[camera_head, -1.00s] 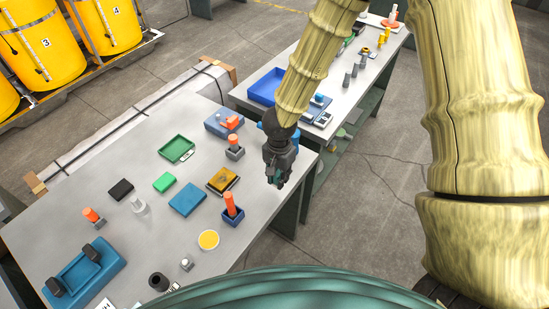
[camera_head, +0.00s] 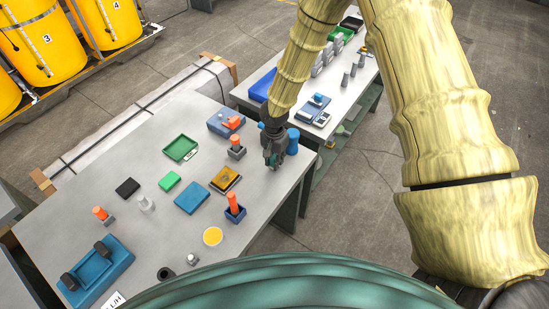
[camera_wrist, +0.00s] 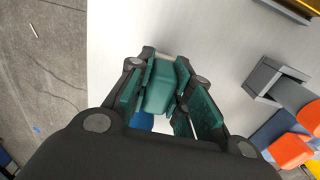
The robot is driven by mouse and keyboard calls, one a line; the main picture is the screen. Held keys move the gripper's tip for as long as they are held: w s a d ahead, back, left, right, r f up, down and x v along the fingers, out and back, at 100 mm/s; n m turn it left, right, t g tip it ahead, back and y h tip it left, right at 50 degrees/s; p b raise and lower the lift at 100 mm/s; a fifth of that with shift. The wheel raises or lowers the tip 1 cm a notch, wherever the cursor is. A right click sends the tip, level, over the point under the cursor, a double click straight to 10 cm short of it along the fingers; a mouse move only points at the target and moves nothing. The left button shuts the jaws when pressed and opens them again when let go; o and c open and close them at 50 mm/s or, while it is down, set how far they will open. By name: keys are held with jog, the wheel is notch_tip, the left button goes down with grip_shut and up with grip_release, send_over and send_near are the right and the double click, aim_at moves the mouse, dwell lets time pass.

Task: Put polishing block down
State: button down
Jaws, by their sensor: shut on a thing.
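My gripper (camera_head: 272,160) is over the right edge area of the near grey table (camera_head: 140,260), pointing down. In the wrist view my gripper (camera_wrist: 160,95) is shut on a teal-green block, the polishing block (camera_wrist: 160,88), with a finger pad on each side. The block appears held above the pale tabletop; the exact gap cannot be told. In the head view the block is small and largely hidden by the fingers.
A blue cylinder (camera_head: 292,141) stands just right of my gripper. An orange-handled tool in a grey holder (camera_head: 236,150), a yellow-topped tray (camera_head: 225,179) and a blue holder with an orange handle (camera_head: 235,210) lie to the left. Bare tabletop lies between them.

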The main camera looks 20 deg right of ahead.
jog(key=shift+f, duration=0.25)
jog(key=shift+f, duration=0.15)
jog(key=c, duration=1.3)
grip_release()
jog(key=shift+r+b, duration=1.8)
jog(key=shift+r, duration=4.35)
